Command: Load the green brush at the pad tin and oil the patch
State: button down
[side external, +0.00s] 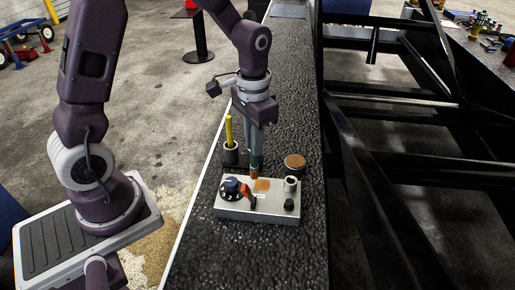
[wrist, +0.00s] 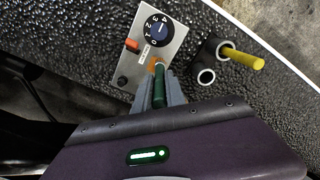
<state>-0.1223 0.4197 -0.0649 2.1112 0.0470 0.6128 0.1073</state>
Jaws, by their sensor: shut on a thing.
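My gripper (side external: 257,148) is shut on the green brush (side external: 256,161) and holds it upright, tip down, over the grey panel box (side external: 230,208). The brush (wrist: 158,96) also shows between my fingers (wrist: 160,88) in the wrist view. The orange-brown patch (side external: 263,185) lies on top of the box, with the brush tip right at or just above it; I cannot tell if they touch. The patch (wrist: 152,64) is partly covered by the brush in the wrist view. The round pad tin (side external: 294,162), brown on top, stands behind the box at the right, apart from the brush.
A yellow-handled brush (side external: 229,130) stands in a dark holder (side external: 230,154) behind the box; an empty-looking holder (wrist: 206,76) is beside it. The box carries a numbered dial (wrist: 158,29), an orange-red switch (wrist: 132,45) and a white-rimmed post (side external: 291,184). The dark belt (side external: 270,262) is clear in front.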

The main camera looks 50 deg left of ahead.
jog(key=shift+r, duration=2.7)
